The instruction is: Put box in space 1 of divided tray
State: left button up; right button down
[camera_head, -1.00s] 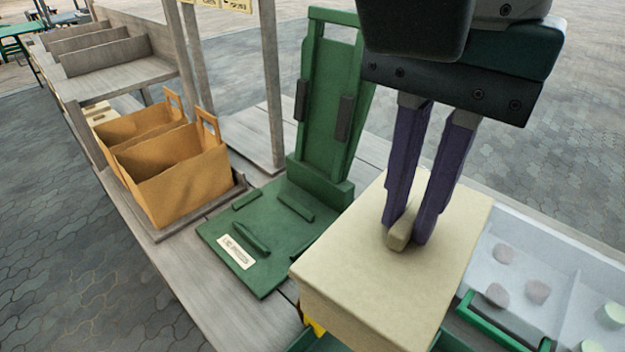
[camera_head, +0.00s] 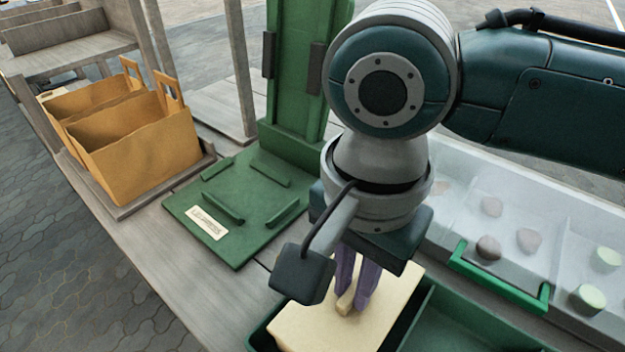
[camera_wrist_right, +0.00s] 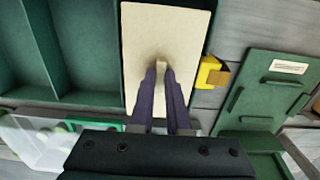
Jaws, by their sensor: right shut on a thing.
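The cream box (camera_head: 310,332) has a small knob on its top, and my right gripper (camera_head: 352,302) is shut on that knob from above. The dark green divided tray (camera_head: 480,322) is at the bottom of the head view, cut off by the edge. The box is at the tray's left end compartment, with green walls on both sides. The right wrist view shows the box (camera_wrist_right: 140,35) beside the tray's empty compartments (camera_wrist_right: 88,50). I cannot tell whether the box rests on the compartment floor. My left gripper is not in view.
A green stand (camera_head: 235,195) with a labelled base is left of the tray. A white bin (camera_head: 460,215) with several lumps and a green handle (camera_head: 495,278) lies behind the tray. A yellow piece (camera_wrist_right: 212,73) is beside the box.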

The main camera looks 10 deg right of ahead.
notch_tip(320, 180, down, 2)
jog(key=shift+f, duration=0.25)
jog(key=shift+f, duration=0.1)
jog(key=c, duration=0.9)
grip_release()
